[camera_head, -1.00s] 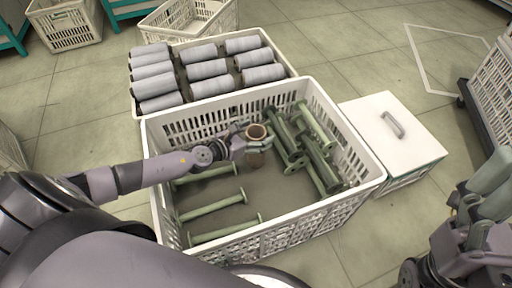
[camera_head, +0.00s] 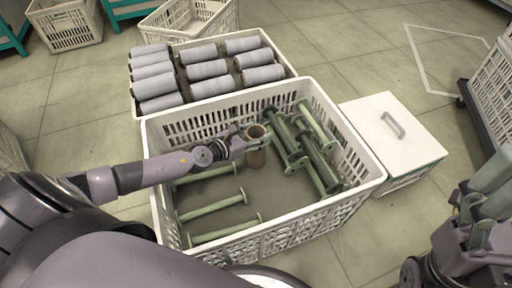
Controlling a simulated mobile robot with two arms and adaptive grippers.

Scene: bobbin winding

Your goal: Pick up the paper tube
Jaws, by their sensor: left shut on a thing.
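The brown paper tube (camera_head: 256,157) stands upright inside the white crate (camera_head: 368,188), its open top end facing up. My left gripper (camera_head: 255,143) reaches in from the left and is shut around the upper part of the tube. Whether the tube's lower end touches the crate floor cannot be told. My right gripper (camera_head: 485,205) is at the right edge of the picture, well away from the crate, with fingers pointing up; I cannot tell whether it is open or shut.
Green bobbins (camera_head: 318,165) lie piled on the crate's right side, and several lie on the left (camera_head: 212,205). A second crate behind holds grey wound bobbins (camera_head: 208,69). A white lidded box (camera_head: 392,135) stands at right. Grey-green floor is open beyond.

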